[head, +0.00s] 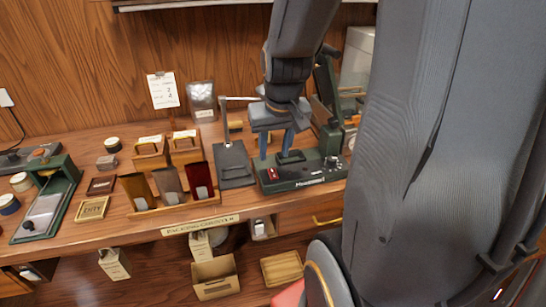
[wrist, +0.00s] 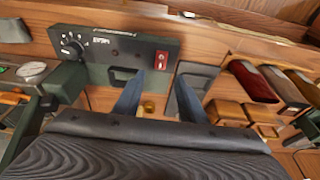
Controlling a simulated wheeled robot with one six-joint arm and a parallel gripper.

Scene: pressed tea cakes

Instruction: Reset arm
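My gripper (head: 275,152) hangs from my arm over the bench, above the back edge of a dark green machine (head: 305,174) with a red switch and a dial. Its two blue fingers are apart with nothing between them. The wrist view also shows the gripper (wrist: 153,82), with bare wood and a small brass-coloured piece (wrist: 149,106) visible in the gap. The machine's panel (wrist: 113,48) lies beyond the fingertips there. Whether the fingers touch the machine I cannot tell.
A dark stand (head: 234,168) is just left of the machine. Three coloured pouches (head: 170,185) stand in a wooden rack farther left, with wooden boxes (head: 186,148) behind. A green device (head: 45,205) is at far left. My arm hides the right side.

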